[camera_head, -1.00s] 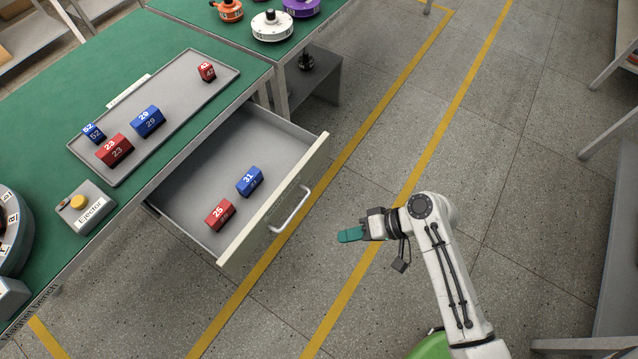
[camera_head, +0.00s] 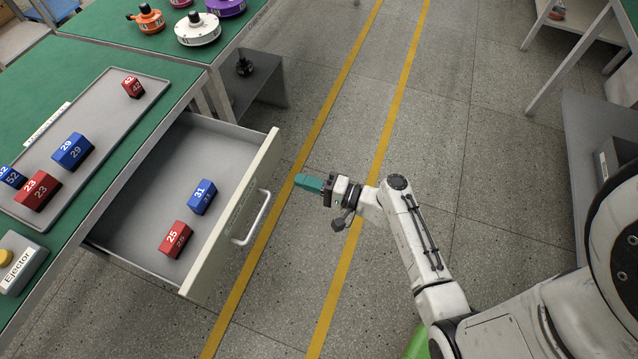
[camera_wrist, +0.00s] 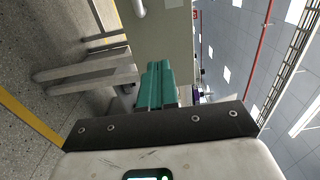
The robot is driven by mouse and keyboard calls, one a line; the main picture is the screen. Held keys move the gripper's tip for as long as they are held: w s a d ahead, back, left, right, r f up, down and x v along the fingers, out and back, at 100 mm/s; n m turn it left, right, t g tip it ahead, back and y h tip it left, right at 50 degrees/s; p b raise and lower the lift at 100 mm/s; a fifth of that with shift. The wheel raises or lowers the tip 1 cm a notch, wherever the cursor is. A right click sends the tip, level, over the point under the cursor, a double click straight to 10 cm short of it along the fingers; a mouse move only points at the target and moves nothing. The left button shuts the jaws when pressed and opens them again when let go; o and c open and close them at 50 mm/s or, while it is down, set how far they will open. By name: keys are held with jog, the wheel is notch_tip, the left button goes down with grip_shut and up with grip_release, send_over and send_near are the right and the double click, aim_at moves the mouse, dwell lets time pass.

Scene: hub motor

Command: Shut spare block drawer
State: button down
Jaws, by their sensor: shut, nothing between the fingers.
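The spare block drawer (camera_head: 128,238) is pulled out from under the green bench. It holds a blue block 31 (camera_head: 203,196) and a red block 25 (camera_head: 176,239). Its pale front panel (camera_head: 234,221) carries a bar handle (camera_head: 256,222). My gripper (camera_head: 300,182) is to the right of the handle, apart from it, with its teal fingers shut and empty, pointing toward the drawer front. In the wrist view the fingers (camera_wrist: 157,84) are together, with the pale drawer front (camera_wrist: 160,35) beyond them and the end of the handle (camera_wrist: 139,8) at the top.
The bench (camera_head: 110,48) bears a grey tray (camera_head: 99,126) with several numbered blocks and the Ejector box (camera_head: 22,262). Several hub motors, one white (camera_head: 197,30), stand on the far bench. Open floor (camera_head: 480,215) lies right of the drawer.

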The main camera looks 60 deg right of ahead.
aim_at(266, 170)
jog(key=x, duration=0.7)
jog(key=shift+w+a+p, duration=0.1)
jog(key=shift+w+p, duration=0.2)
jog(key=shift+p, duration=0.05)
jog(key=b+x, duration=1.5)
jog(key=x, duration=1.2)
jog(key=shift+a+f, duration=0.1)
jog(key=shift+f, duration=0.05)
jog(key=shift+w, duration=0.2)
jog(key=shift+w+r, duration=0.15)
jog(key=shift+r, duration=0.2)
